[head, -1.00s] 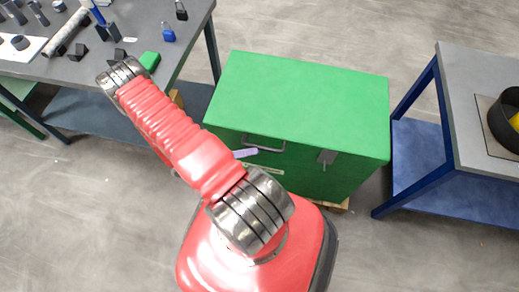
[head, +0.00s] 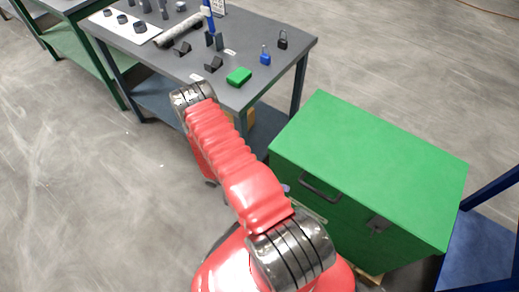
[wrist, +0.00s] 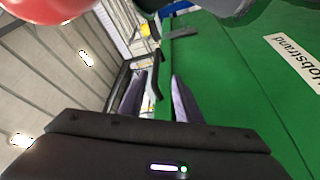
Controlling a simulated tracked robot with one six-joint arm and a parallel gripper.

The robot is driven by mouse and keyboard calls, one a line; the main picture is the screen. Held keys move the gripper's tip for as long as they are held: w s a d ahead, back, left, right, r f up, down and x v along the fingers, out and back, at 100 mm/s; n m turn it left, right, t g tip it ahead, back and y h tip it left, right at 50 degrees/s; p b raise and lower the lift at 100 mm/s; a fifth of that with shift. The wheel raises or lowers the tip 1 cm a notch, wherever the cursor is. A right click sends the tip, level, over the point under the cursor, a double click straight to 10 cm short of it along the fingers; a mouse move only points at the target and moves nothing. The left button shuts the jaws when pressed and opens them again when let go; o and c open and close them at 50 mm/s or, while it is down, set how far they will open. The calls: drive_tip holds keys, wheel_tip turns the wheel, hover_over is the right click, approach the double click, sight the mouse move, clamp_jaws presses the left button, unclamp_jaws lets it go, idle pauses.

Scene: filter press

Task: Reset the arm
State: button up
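My red arm crosses the middle of the head view in front of the green chest (head: 375,165). My gripper (wrist: 157,86) shows in the wrist view with its two purple fingers apart. The chest's dark handle (wrist: 156,72) appears in the gap between them, and I cannot tell whether a finger touches it. The chest's green front fills the right of that view. In the head view the handle (head: 319,187) is on the chest's front, and only a small bit of purple finger shows beside my arm; the rest of the gripper is hidden.
A grey table (head: 275,50) behind my arm holds a green block (head: 239,76), a blue padlock (head: 265,57), a black padlock (head: 282,40) and dark parts. A blue-framed table (head: 480,245) stands at the right edge.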

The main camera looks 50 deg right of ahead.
idle(0.3)
drive_tip(key=s+a+n+t+y, duration=0.2)
drive_tip(key=a+n+y, duration=0.3)
drive_tip(key=n, duration=0.3)
drive_tip(key=w+a+r+n+t+y, duration=0.2)
drive_tip(key=w+a+r+n+t, duration=0.3)
drive_tip(key=r, duration=0.4)
drive_tip(key=w+a+r+n+t+y, duration=0.1)
drive_tip(key=w+a+r+n+t, duration=0.1)
drive_tip(key=w+a+r+t, duration=0.45)
drive_tip(key=a+r+n+t, duration=0.1)
drive_tip(key=r+t, duration=0.4)
drive_tip(key=r, duration=0.8)
drive_tip(key=a+r+n+t+y, duration=0.1)
drive_tip(key=a+r+t, duration=0.3)
drive_tip(key=r, duration=0.8)
drive_tip(key=shift+s+a+r+t, duration=0.2)
drive_tip(key=shift+s+r+t, duration=0.15)
drive_tip(key=shift+s, duration=0.05)
